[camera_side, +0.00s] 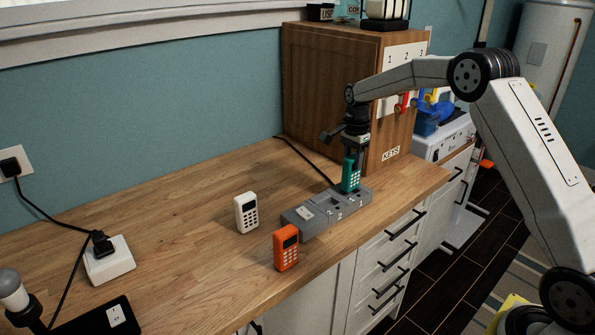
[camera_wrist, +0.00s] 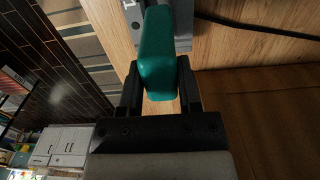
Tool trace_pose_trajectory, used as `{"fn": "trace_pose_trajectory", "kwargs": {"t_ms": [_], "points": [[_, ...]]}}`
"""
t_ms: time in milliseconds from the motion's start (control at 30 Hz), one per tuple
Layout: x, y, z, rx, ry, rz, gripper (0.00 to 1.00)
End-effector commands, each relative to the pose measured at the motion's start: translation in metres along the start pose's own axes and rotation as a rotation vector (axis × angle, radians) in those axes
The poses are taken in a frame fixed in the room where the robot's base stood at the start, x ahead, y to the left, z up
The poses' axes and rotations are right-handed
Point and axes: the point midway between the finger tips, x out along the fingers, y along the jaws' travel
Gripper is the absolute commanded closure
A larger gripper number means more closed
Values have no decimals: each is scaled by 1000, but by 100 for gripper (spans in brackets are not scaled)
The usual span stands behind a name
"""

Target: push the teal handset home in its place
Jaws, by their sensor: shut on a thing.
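The teal handset (camera_side: 350,175) stands upright at the far right bay of the grey charging dock (camera_side: 304,217) on the wooden counter. My gripper (camera_side: 356,150) is above the dock, shut on the handset's upper part. In the wrist view the handset (camera_wrist: 157,55) sits between the two dark fingers (camera_wrist: 158,88), with part of the dock (camera_wrist: 184,42) beyond it. The handset's lower end is at the dock's top; I cannot tell how deep it sits. The dock's other bays look empty, with a "2" marked beside one.
A white handset (camera_side: 246,213) and an orange handset (camera_side: 286,247) stand on the counter left of and in front of the dock. A wooden key cabinet (camera_side: 330,95) stands close behind. A black cable (camera_side: 305,160) runs to the dock. The counter's left middle is clear.

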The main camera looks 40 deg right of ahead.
Motion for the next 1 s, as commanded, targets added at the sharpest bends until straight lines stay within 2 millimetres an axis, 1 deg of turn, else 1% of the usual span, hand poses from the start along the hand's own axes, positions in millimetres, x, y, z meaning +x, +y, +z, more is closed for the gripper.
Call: {"fn": "trace_pose_trajectory", "kwargs": {"t_ms": [567,1000], "points": [[0,0,0,0,0,-1,97],[8,0,0,0,0,0,97]]}}
